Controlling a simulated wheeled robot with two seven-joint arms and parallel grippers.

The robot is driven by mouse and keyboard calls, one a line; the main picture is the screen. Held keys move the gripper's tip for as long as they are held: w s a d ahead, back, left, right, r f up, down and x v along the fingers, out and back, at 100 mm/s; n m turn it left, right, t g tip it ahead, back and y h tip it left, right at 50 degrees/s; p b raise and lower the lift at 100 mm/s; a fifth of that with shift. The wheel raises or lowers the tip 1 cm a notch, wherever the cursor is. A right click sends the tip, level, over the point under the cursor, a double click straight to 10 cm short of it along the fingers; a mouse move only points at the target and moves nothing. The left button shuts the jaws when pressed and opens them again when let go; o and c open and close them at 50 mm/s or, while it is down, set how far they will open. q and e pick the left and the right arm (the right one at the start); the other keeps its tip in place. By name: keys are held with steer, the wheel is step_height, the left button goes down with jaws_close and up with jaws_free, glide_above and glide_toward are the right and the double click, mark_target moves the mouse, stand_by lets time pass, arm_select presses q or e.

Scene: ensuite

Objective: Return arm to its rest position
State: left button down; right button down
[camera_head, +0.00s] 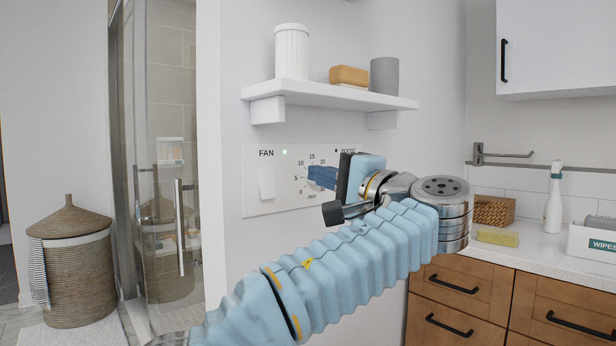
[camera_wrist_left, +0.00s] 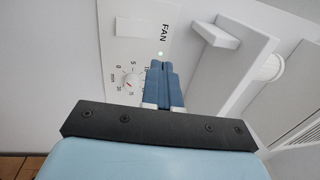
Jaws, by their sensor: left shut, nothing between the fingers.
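My left arm reaches in from the lower left of the head view. My left gripper (camera_head: 322,177) is shut and empty, its blue fingers in front of the white wall panel (camera_head: 252,207). In the left wrist view the shut fingers (camera_wrist_left: 165,85) lie side by side, just beside the dial (camera_wrist_left: 132,82) with its small red mark. I cannot tell whether they touch the panel. In the head view the fingers and wrist hide much of the dial and the panel's right side. The fan switch (camera_head: 267,183) and a lit green light (camera_head: 285,152) show on the panel.
A white shelf (camera_head: 330,94) with a ribbed jar (camera_head: 292,52), an orange-brown block and a grey cup juts out above the gripper. A counter (camera_head: 490,255) with a spray bottle (camera_head: 553,200) stands right. A wicker basket (camera_head: 72,265) and glass shower door (camera_head: 160,150) are left.

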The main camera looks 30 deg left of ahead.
arm_select(q)
steer(key=shift+s+d, duration=0.15)
steer(key=shift+d, duration=0.15)
